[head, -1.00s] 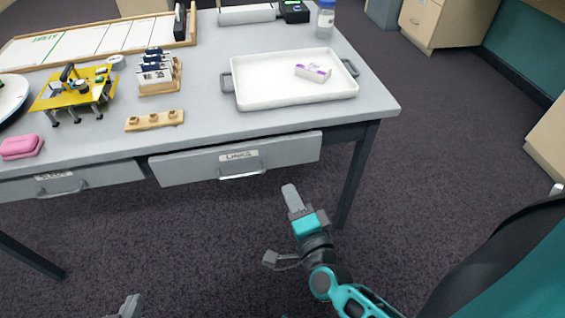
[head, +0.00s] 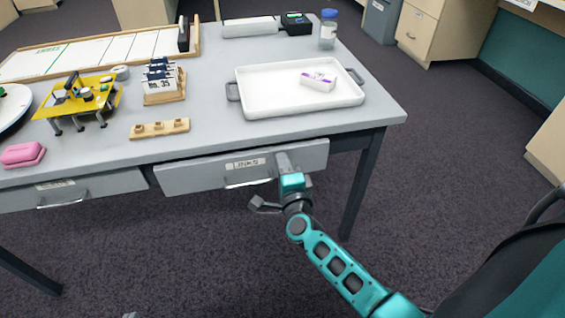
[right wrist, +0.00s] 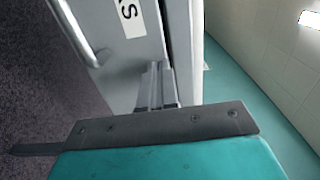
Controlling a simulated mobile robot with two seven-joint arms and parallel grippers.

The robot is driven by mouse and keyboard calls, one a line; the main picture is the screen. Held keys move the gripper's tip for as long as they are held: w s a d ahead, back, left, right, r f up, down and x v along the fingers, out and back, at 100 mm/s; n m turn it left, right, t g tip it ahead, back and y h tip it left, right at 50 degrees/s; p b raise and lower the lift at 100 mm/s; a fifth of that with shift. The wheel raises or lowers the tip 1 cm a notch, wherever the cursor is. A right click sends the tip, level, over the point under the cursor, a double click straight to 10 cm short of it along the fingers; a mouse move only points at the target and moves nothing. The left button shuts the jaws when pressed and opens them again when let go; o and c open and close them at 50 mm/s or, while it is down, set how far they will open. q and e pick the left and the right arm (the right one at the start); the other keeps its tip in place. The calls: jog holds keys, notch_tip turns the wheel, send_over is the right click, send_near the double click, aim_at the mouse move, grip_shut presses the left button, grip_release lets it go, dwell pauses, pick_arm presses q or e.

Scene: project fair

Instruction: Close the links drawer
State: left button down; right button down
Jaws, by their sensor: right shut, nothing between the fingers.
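The links drawer (head: 200,177) is a grey front with a "LINKS" label and a bar handle (head: 248,182), under the right part of the table. Its front appears to stand out slightly from beneath the tabletop. My right gripper (head: 283,160) is shut and empty, its fingertips at the drawer front just right of the label and handle. In the right wrist view the fingertips (right wrist: 157,88) point at the drawer front (right wrist: 135,65); I cannot tell whether they touch it. Only a sliver of my left gripper (head: 130,315) shows at the bottom edge.
A second drawer (head: 105,187) sits to the left under the grey table (head: 215,130). On top are a white tray (head: 250,104) with a small box, a wooden peg strip (head: 160,129), a yellow stand (head: 75,99) and a pink block (head: 22,154). A table leg (head: 362,185) stands right of the drawer.

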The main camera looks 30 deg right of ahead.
aim_at(278, 146)
jog(key=shift+w+d, duration=0.1)
jog(key=shift+w, duration=0.2)
jog(key=b+x, duration=0.1)
jog(key=x, duration=0.3)
jog(key=shift+w, duration=0.25)
jog(key=shift+d+r, duration=0.1)
jog(key=shift+r, duration=0.15)
